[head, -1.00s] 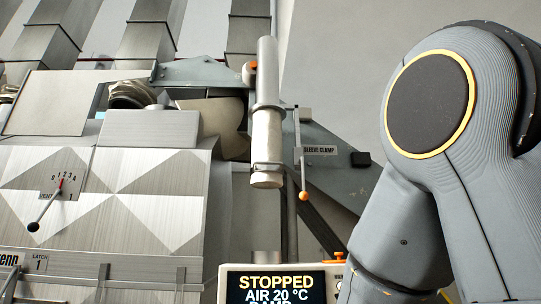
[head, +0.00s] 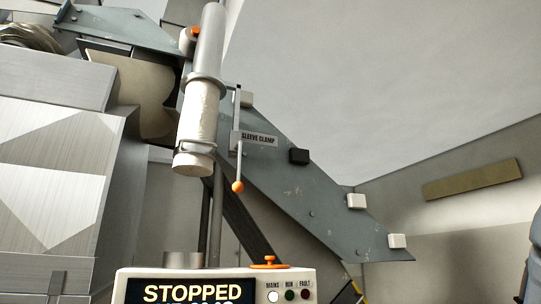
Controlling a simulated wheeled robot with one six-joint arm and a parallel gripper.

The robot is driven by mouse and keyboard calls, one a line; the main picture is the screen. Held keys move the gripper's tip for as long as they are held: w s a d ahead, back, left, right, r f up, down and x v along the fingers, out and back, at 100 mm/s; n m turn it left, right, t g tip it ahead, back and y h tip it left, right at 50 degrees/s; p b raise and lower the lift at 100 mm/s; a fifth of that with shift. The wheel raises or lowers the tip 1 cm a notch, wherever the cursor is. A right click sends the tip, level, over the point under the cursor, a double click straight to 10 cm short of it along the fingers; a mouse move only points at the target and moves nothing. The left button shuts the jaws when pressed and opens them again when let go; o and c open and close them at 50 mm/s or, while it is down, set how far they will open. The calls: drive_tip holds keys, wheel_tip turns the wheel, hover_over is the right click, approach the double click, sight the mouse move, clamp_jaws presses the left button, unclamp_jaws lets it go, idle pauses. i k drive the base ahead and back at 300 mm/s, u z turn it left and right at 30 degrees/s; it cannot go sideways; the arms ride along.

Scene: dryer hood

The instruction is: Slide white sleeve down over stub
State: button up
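The white sleeve (head: 199,115) hangs upright, slightly tilted, around the lower part of a grey pipe (head: 208,42). A grey collar (head: 203,84) sits at its upper end and a thin band (head: 195,148) circles it near the bottom. Its lower end is in open air, well above a short grey metal stub (head: 183,259). The stub's base is hidden behind the control box. A thin lever with an orange knob (head: 237,186) hangs beside the sleeve, near the plate marked SLEEVE CLAMP (head: 258,139). My gripper is not in view.
A control box (head: 215,286) reading STOPPED, with an orange knob (head: 269,263) on top, stands in front at the bottom. A slanted grey panel (head: 300,190) with white and black blocks lies behind the lever. Metal housing (head: 55,170) fills the left.

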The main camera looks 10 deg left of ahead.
sight(194, 154)
drive_tip(key=z, duration=1.5)
drive_tip(key=i, duration=0.35)
drive_tip(key=u, duration=2.5)
